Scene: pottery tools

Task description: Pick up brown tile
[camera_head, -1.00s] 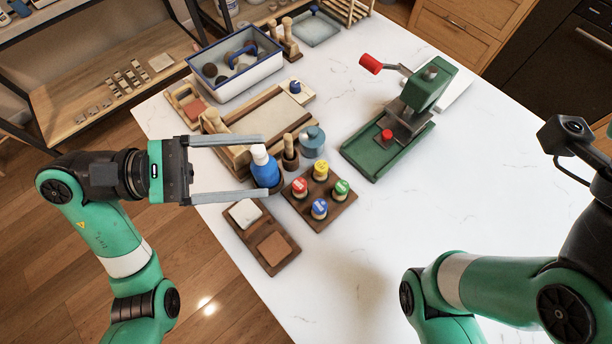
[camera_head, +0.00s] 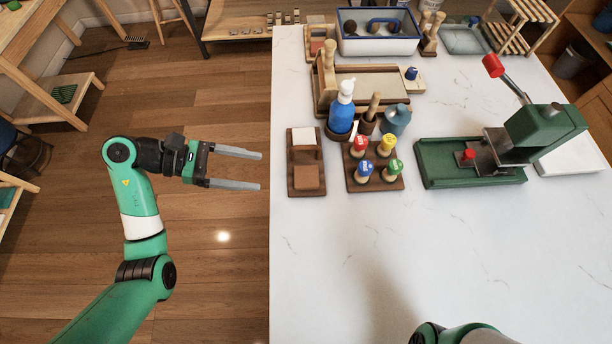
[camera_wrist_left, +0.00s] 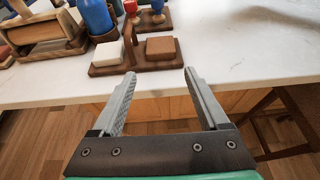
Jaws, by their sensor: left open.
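A square brown tile (camera_head: 308,177) lies at the near end of a dark wooden tray (camera_head: 307,155) at the table's left edge. A white tile (camera_head: 303,136) lies at the far end of the same tray. My left gripper (camera_head: 260,171) is open and empty, just left of the table edge and the tray, fingers pointing right toward it. In the left wrist view the brown tile (camera_wrist_left: 160,46) shows past the open fingertips (camera_wrist_left: 160,75), apart from them, with the white tile (camera_wrist_left: 108,53) to its left. My right gripper is not in view.
A stamp stand (camera_head: 373,182) with several coloured tops stands right of the tray. A blue bottle (camera_head: 342,112) and wooden tools are behind it. A green press (camera_head: 470,175) stands further right. The near part of the table is clear.

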